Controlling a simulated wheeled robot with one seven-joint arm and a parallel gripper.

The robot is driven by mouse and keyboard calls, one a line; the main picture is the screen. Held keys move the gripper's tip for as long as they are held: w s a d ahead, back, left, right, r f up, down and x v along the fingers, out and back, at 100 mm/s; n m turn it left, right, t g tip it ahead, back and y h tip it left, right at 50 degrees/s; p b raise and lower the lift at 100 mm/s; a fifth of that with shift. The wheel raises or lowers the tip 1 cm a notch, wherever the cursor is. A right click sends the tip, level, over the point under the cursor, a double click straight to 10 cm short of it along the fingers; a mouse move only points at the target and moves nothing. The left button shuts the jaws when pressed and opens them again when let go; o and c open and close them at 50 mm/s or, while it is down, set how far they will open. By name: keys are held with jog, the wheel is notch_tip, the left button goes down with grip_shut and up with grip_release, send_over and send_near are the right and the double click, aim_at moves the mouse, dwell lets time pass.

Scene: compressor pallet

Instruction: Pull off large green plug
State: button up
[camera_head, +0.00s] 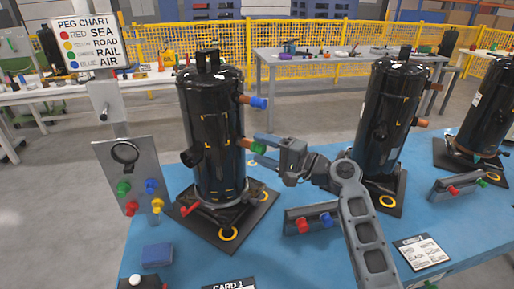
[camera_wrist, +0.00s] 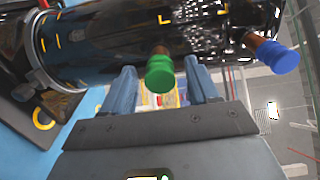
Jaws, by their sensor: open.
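The large green plug (camera_head: 258,147) sits on a copper stub on the right side of the left black compressor (camera_head: 208,135). In the wrist view the green plug (camera_wrist: 160,74) is between my two blue fingers, with a gap visible on each side. My gripper (camera_head: 264,147) is open around the plug; it also shows in the wrist view (camera_wrist: 161,85). A blue plug (camera_head: 258,102) sits on a higher stub of the same compressor and shows at the right in the wrist view (camera_wrist: 278,57).
A peg board (camera_head: 143,170) with green, blue, red and yellow pegs stands at the left. A small rack (camera_head: 310,219) with red and blue pegs is below my arm. Another black compressor (camera_head: 384,120) stands right of my gripper.

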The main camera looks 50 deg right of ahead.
jog(key=shift+c, duration=0.4)
grip_shut()
dwell(0.4)
jog(key=shift+s, duration=0.15)
jog(key=shift+s+d, duration=0.2)
jog(key=shift+s, duration=0.75)
jog(key=shift+s+d, duration=0.2)
jog(key=shift+s, duration=0.75)
jog(key=shift+s+d, duration=0.2)
jog(key=shift+s, duration=0.75)
